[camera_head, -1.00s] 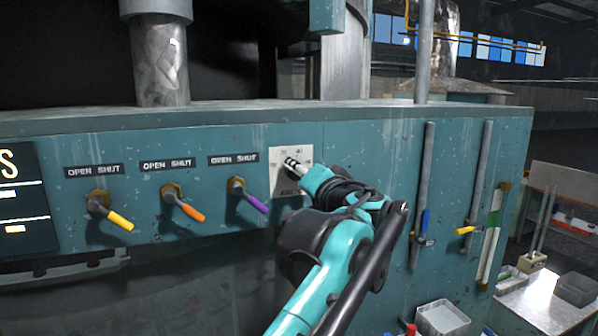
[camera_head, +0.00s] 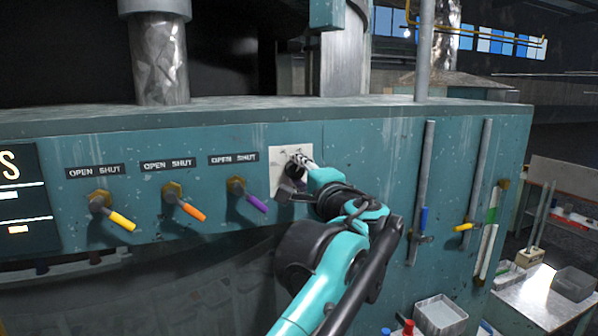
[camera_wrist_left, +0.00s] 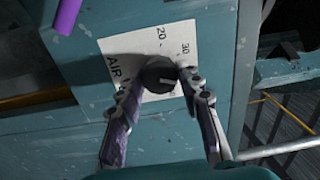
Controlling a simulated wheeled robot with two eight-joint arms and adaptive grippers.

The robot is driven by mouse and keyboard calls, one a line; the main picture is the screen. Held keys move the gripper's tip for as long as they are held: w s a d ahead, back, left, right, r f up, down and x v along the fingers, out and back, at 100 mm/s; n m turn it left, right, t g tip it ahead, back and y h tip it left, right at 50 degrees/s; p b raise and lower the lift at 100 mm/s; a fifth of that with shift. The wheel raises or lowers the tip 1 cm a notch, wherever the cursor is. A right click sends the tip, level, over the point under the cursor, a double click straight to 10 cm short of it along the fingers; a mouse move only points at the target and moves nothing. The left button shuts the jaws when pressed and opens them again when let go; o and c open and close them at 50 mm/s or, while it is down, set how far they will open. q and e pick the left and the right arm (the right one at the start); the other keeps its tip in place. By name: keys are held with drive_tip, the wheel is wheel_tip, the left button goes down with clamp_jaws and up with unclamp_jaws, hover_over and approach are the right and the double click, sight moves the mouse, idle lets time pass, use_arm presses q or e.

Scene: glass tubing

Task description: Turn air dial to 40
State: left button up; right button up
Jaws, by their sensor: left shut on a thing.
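The air dial is a black round knob (camera_wrist_left: 158,72) on a white plate (camera_wrist_left: 112,48) marked AIR, with 20 and 30 readable in the left wrist view. Further marks near the right finger are covered or too small to read. A short pale line shows on the knob's face. My left gripper (camera_wrist_left: 160,84) is shut on the knob, one finger on each side. In the head view the plate (camera_head: 277,163) is on the teal panel, and my left gripper (camera_head: 295,172) covers most of the knob. My right gripper is not in view.
Yellow (camera_head: 120,224), orange (camera_head: 189,211) and purple (camera_head: 256,204) lever valves stick out of the panel left of the plate. Pipes with blue (camera_head: 424,219) and yellow (camera_head: 463,227) handles stand to the right. A grey bin (camera_head: 440,314) is at lower right.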

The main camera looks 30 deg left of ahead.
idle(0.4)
use_arm(q)
drive_tip(key=o, duration=1.2)
drive_tip(key=shift+c, duration=0.2)
drive_tip(key=v, duration=1.2)
